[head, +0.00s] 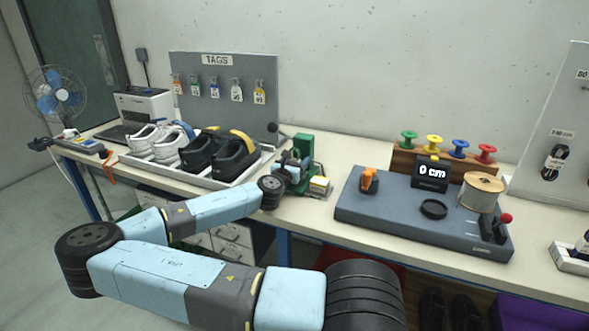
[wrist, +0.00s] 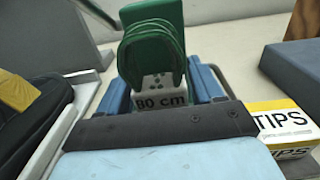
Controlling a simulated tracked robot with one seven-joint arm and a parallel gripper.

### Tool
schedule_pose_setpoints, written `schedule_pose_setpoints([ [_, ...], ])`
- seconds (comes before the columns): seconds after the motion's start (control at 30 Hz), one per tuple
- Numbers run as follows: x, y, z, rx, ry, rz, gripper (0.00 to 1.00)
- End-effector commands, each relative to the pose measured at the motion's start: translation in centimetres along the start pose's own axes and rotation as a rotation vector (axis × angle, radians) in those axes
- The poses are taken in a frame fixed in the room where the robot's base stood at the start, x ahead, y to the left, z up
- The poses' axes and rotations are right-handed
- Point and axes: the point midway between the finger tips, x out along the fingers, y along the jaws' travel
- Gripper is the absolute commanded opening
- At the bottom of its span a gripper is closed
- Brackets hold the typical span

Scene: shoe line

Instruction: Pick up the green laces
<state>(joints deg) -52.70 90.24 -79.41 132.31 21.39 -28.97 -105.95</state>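The green laces (wrist: 152,48) are a looped bundle above a pale label reading "80 cm" (wrist: 160,100), in the upper middle of the wrist view. A green block (wrist: 150,12) stands right behind them; it also shows in the head view (head: 303,146). My gripper (wrist: 160,82) is low over the bench, and its blue fingers stand wide apart on either side of the label and the lower laces. I cannot make out firm contact. In the head view my gripper (head: 292,170) is in front of the green block and hides most of the laces.
A tray of white and black shoes (head: 263,152) is close on the left. A yellow and white TIPS box (head: 320,187) is close on the right. Further right is a grey measuring base (head: 400,215) with a "0 cm" display. Coloured spools (head: 433,143) stand behind it.

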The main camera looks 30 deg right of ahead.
Motion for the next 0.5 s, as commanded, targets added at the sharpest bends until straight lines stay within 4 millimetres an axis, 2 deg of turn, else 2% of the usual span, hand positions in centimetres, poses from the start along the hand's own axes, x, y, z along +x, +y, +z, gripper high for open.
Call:
schedule_pose_setpoints([
  [0.07,-0.01,0.00,0.00,0.000,0.000,0.000,0.58],
  [0.4,-0.05,0.05,0.00,0.000,0.000,0.001,0.25],
  [0.5,-0.06,0.06,0.00,0.000,0.000,0.001,0.20],
])
